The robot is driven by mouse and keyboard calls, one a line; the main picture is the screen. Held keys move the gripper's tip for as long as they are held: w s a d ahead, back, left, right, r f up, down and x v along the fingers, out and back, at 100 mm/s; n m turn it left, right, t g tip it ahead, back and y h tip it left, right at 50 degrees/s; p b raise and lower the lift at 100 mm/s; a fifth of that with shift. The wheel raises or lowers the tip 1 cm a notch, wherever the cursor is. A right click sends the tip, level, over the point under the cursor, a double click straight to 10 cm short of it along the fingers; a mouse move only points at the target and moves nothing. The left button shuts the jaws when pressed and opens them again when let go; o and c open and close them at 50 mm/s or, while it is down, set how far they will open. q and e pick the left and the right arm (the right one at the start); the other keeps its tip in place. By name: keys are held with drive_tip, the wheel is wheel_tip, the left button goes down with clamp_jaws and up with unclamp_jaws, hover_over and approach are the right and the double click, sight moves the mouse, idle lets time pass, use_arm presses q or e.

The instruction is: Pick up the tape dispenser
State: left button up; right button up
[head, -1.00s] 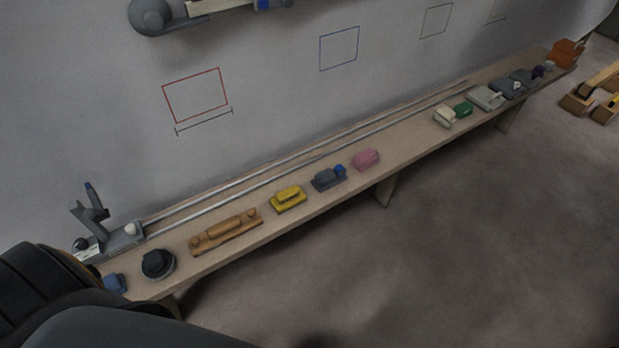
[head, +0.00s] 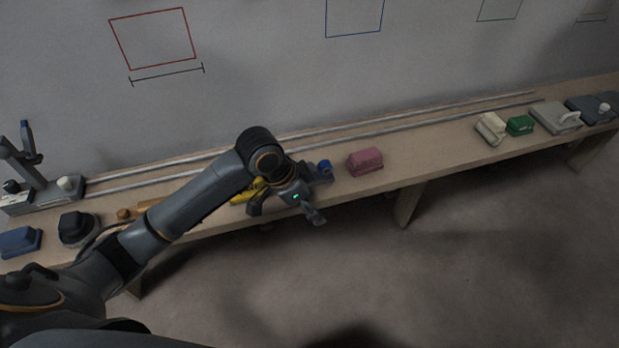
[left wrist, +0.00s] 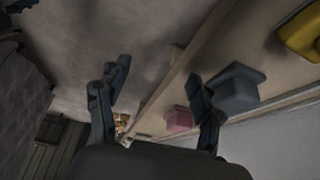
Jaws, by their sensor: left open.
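What looks like the tape dispenser, a grey-blue block with a blue round part (head: 322,170), stands on the long bench, partly hidden behind my left gripper in the head view. A grey-blue block, apparently the same thing, shows in the left wrist view (left wrist: 238,90) beside and beyond one finger. My left gripper (head: 286,211) is open at the front edge of the bench. Nothing shows between its fingers in the left wrist view (left wrist: 158,76). My right gripper is not in view.
On the narrow bench (head: 440,156), a yellow block (head: 246,192) sits left of the dispenser, partly covered by my arm. A pink block (head: 365,161) sits right of it. Cream (head: 490,129) and green (head: 520,125) blocks stand farther right. The floor in front is clear.

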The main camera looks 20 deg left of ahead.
use_arm(q)
drive_tip(key=w+a+r, duration=0.8)
drive_tip(key=r, duration=0.4)
drive_tip(key=b, duration=0.2)
approach(322, 173)
drive_tip(key=shift+w+a+f+m, duration=0.2)
drive_tip(key=shift+a+f, duration=0.25)
drive_tip(key=shift+f, duration=0.1)
drive_tip(key=shift+w+a+f+m, duration=0.2)
drive_tip(key=shift+a+f, duration=0.2)
drive_tip(key=shift+f, duration=0.15)
drive_tip(key=shift+b+x, duration=0.4)
drive_tip(key=shift+x, duration=0.4)
drive_tip(key=b+x, duration=0.1)
drive_tip(key=x, duration=0.3)
drive_tip(key=shift+f, duration=0.15)
drive_tip(key=shift+s, duration=0.1)
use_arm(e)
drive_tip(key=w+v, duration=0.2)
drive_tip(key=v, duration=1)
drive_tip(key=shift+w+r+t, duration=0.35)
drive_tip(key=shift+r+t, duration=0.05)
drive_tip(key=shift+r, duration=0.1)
use_arm(q)
drive_tip(key=c, duration=1.3)
